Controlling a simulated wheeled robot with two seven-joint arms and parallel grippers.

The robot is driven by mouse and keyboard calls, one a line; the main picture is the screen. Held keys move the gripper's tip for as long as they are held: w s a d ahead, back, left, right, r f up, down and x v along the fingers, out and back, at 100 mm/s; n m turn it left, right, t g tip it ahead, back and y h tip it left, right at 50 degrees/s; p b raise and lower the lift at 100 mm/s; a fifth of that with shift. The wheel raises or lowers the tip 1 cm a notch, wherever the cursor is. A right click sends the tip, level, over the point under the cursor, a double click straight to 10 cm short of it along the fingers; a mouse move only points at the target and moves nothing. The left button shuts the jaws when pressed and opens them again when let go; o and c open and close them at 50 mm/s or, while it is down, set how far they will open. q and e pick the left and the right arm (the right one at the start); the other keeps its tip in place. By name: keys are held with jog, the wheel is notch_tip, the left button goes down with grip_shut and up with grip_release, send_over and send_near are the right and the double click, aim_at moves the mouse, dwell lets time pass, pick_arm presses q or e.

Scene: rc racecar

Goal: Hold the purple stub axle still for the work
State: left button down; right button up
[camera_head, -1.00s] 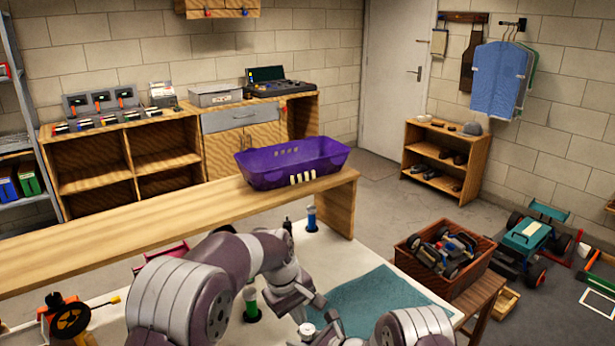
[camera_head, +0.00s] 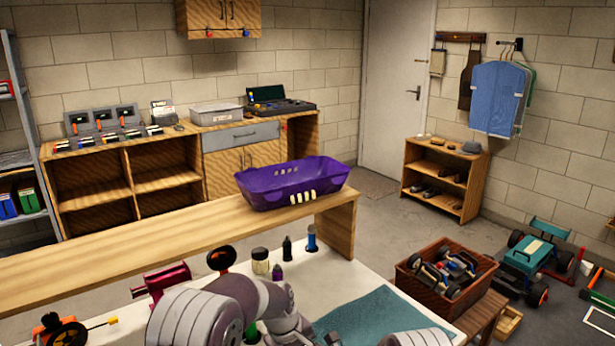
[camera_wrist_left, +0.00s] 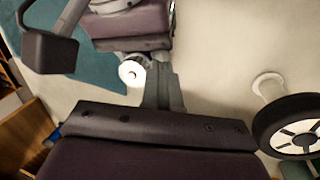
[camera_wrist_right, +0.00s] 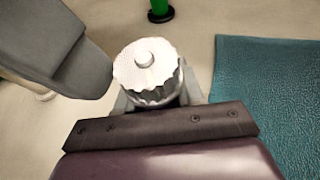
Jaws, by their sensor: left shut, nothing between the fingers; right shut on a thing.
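I cannot make out the purple stub axle in any view. My left gripper (camera_wrist_left: 162,82) is shut and empty in the left wrist view, just beside a white round cap (camera_wrist_left: 132,72). The cap is near my right gripper in that view. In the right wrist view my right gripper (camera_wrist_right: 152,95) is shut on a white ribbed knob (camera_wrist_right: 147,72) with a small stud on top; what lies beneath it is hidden. A wheel (camera_wrist_left: 295,128) with a black tyre stands right of my left gripper. Both gripper tips are outside the head view.
A teal mat (camera_head: 375,318) lies on the white table. Small bottles, including a purple one (camera_head: 276,272), and a magenta clamp-like tool (camera_head: 162,282) stand at its back. A purple basket (camera_head: 292,185) is on the wooden shelf. A crate of car parts (camera_head: 440,283) stands right.

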pick_arm(q)
jog(key=shift+w+d, duration=0.1)
jog(key=shift+w, duration=0.2)
dwell(0.4)
jog(key=shift+w+a, duration=0.55)
jog(key=shift+a, duration=0.1)
jog(key=shift+w, duration=0.35)
jog(key=shift+a, duration=0.2)
jog(key=d+v, duration=0.1)
jog(key=v, duration=0.5)
jog(key=shift+w+a, duration=0.25)
jog(key=shift+r, duration=0.15)
